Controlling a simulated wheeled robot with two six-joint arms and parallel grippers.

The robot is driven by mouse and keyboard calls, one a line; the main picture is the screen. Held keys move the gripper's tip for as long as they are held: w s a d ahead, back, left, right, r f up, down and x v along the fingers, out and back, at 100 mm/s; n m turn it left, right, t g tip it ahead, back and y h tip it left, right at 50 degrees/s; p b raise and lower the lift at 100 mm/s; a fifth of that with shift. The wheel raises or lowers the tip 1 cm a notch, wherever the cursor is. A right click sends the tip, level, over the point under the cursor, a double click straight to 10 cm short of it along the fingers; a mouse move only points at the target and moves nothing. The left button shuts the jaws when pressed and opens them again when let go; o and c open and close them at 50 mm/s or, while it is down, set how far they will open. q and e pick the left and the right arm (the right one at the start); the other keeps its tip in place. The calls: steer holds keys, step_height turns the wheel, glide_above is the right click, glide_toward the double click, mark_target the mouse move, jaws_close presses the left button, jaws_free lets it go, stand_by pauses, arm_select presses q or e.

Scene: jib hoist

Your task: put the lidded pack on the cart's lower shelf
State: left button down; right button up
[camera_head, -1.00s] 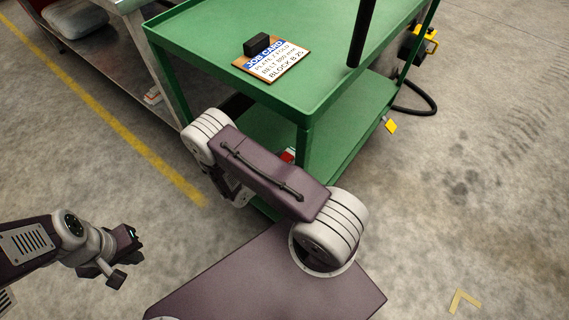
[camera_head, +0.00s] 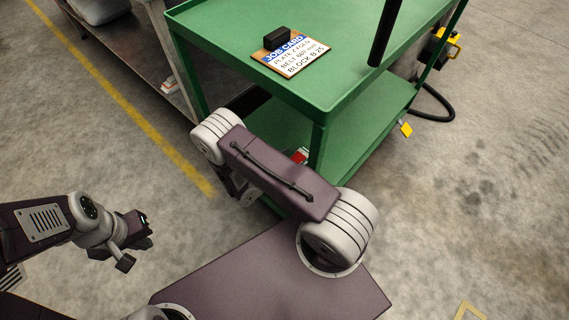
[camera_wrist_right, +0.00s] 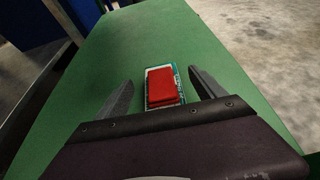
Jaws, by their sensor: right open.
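The lidded pack (camera_wrist_right: 161,87) has a red lid over a pale base with teal edging. It rests on a green surface in the right wrist view. My right gripper (camera_wrist_right: 161,78) is open, with one finger on each side of the pack and gaps on both sides. It is hidden in the head view. My left gripper (camera_head: 137,240) hangs over the floor at left, away from the cart; its jaws are unclear.
The cart's upper shelf (camera_head: 345,55) holds a job card (camera_head: 290,55) with a black block (camera_head: 277,38) on it. A grey bench (camera_head: 150,70) stands behind at left.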

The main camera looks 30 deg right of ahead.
steer(key=p+v, duration=0.3)
steer(key=v, duration=0.7)
steer(key=shift+a+p, duration=0.15)
steer(key=shift+p, duration=0.15)
steer(key=shift+r, duration=0.1)
